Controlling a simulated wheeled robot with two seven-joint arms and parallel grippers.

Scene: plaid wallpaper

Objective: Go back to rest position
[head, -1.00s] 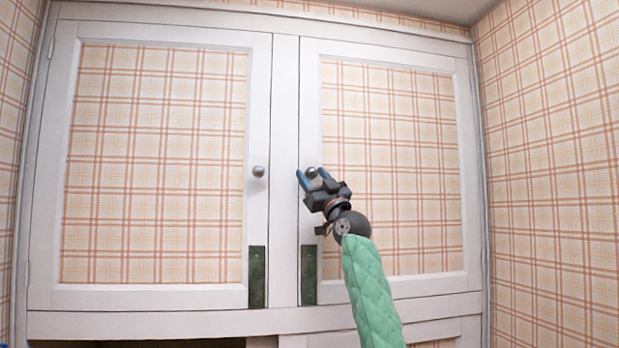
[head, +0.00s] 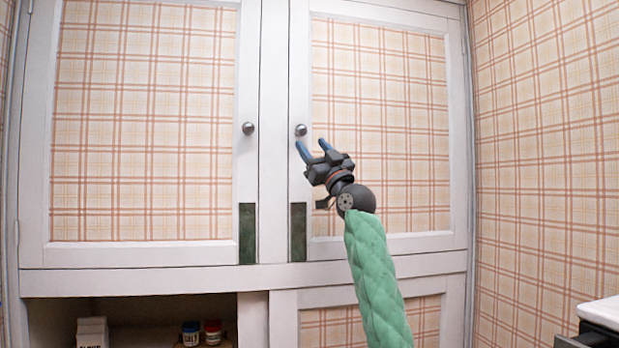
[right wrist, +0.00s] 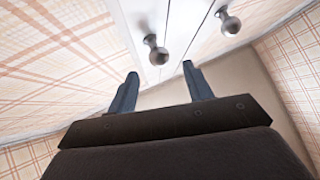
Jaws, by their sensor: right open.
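My right gripper (head: 312,148) is in front of the right cupboard door (head: 380,130), just below its round metal knob (head: 301,130). Its two blue fingers are apart with nothing between them. In the right wrist view the open fingers (right wrist: 157,88) point up toward the cupboard, and two knobs show beyond them, one near the middle (right wrist: 157,52) and one to the right (right wrist: 229,24). The fingers look clear of both knobs. Both upper doors appear closed. My left gripper is in neither current view.
The left door (head: 145,120) has its own knob (head: 249,128). Below it is an open shelf with a white carton (head: 92,332) and two small jars (head: 191,333). A plaid wall (head: 545,150) stands at the right. A white-topped object (head: 603,312) is at the lower right.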

